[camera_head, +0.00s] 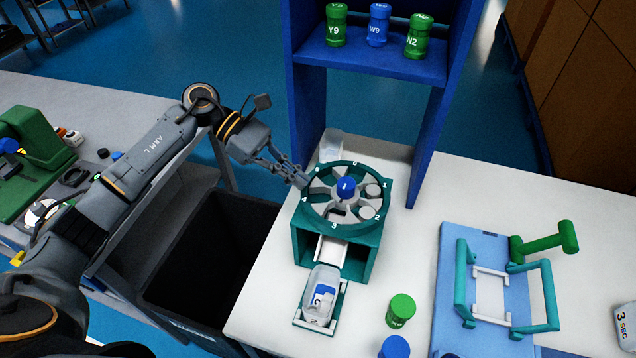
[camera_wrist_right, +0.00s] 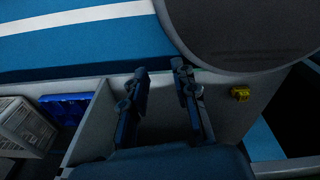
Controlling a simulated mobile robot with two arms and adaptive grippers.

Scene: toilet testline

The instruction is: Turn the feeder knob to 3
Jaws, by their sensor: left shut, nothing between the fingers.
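The feeder (camera_head: 299,245) is a teal box on the white table, with a round dial on top. Its rim carries white numbers, with 3 at the front, 4 at the left and 1 and 2 at the right. A blue knob (camera_head: 346,187) stands at the dial's centre, with grey spokes around it. Pale round pieces lie in the right-hand slots. My left gripper (camera_head: 304,182) is shut and empty, its tips at the dial's left rim, apart from the knob. I cannot tell whether they touch the dial. My right gripper (camera_wrist_right: 160,80) is open and empty in the right wrist view.
A clear container (camera_head: 320,297) sits in front of the feeder's chute. Green (camera_head: 401,310) and blue (camera_head: 395,347) caps stand to its right. A blue shelf (camera_head: 305,100) with bottles rises behind. A blue board with teal handles (camera_head: 484,270) lies right. A dark bin (camera_head: 205,255) stands left.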

